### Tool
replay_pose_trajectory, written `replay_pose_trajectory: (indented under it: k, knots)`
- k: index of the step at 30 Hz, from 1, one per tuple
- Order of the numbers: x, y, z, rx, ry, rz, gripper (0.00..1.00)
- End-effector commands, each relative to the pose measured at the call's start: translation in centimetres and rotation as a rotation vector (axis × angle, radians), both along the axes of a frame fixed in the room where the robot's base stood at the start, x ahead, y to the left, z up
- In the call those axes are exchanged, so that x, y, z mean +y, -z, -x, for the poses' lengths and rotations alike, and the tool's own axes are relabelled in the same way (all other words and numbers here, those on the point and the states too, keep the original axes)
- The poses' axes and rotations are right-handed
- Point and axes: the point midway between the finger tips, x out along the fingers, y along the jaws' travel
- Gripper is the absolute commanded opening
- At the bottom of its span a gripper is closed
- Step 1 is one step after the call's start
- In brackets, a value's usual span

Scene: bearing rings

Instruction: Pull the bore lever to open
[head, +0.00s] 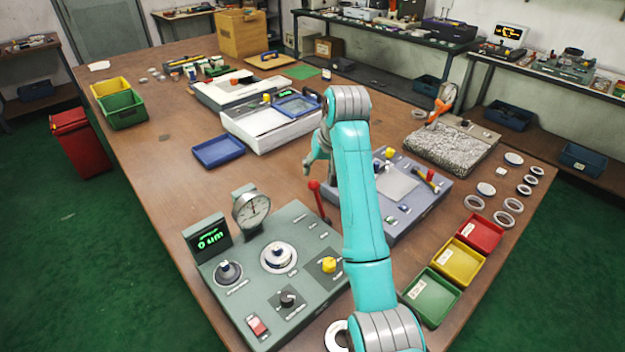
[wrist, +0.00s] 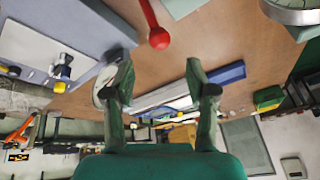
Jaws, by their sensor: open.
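The bore lever (head: 315,188) is a red rod with a red ball knob. It stands slightly tilted at the right edge of the grey-green gauge panel (head: 222,282). In the wrist view its ball knob (wrist: 159,38) shows at top centre, ahead of the gap between my fingertips, apart from both. My gripper (head: 312,160) hangs just above and behind the knob in the head view, partly hidden by my arm. In the wrist view my gripper (wrist: 160,72) has its fingers spread, with nothing between them. The round dial gauge (head: 251,209) stands on the panel left of the lever.
A grey-blue panel (head: 425,205) with yellow and blue knobs lies right of my arm. A blue tray (head: 218,150) lies behind the gauge. Red (head: 480,232), yellow (head: 459,262) and green (head: 430,297) bins line the right edge. The wooden table (head: 170,175) is clear left of the blue tray.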

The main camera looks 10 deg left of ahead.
Motion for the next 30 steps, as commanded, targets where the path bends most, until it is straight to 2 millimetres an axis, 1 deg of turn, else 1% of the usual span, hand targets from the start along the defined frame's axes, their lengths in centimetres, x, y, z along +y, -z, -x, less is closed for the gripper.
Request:
replay_pose_trajectory:
  k: [1,6,12,18,26,27,29,30]
  knots:
    - [0.2,1.0,-0.2,0.005,-0.001,0.002,0.56]
    - [1.0,3.7,-1.3,0.003,0.000,0.001,0.56]
    - [1.7,6.2,-2.1,0.002,0.000,0.001,0.56]
    - [2.0,7.4,-2.5,0.001,0.000,0.000,0.56]
    - [2.0,7.5,-2.6,0.001,0.000,0.000,0.56]
    - [2.0,7.5,-2.6,0.000,0.000,0.000,0.54]
    - [2.0,7.5,-2.6,0.000,0.000,0.000,0.39]
    - [2.0,7.5,-2.6,0.000,0.000,0.000,0.29]
